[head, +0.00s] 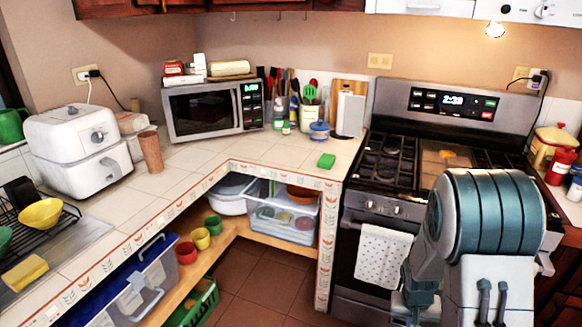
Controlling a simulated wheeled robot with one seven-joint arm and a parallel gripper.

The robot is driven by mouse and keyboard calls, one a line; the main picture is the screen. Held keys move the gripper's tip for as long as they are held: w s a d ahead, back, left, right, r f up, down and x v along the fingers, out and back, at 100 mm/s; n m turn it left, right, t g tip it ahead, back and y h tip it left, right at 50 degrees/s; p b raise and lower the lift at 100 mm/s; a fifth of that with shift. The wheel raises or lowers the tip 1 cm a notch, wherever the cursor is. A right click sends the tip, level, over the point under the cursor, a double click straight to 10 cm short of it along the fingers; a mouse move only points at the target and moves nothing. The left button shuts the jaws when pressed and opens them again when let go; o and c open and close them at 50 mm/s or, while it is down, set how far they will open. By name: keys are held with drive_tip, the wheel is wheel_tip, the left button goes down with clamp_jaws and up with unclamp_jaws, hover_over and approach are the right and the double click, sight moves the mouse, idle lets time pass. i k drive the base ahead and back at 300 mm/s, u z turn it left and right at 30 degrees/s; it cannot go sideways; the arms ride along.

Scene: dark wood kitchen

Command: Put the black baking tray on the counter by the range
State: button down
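I cannot pick out a black baking tray for sure in the head view. The range (365,210) stands at the right, with black burner grates on its left side. A flat brownish panel (432,172) lies on the middle of its top, and I cannot tell whether it is a tray or part of the range. The white tiled counter (275,150) meets the range's left side. Another stretch of counter (569,208) lies to its right. My teal and white arm covers the range's lower right front. My gripper's fingers do not show.
A green sponge (326,160), a blue-lidded jar (319,131) and a white block (350,115) sit on the counter near the range. A microwave (212,108) and air fryer (78,150) stand farther left. A dotted towel (382,254) hangs on the oven front.

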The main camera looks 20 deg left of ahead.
sight(275, 148)
drive_tip(key=u, duration=0.45)
drive_tip(key=k, duration=0.5)
drive_tip(key=u, duration=1.1)
drive_tip(key=i, duration=1.55)
drive_tip(key=z, duration=0.5)
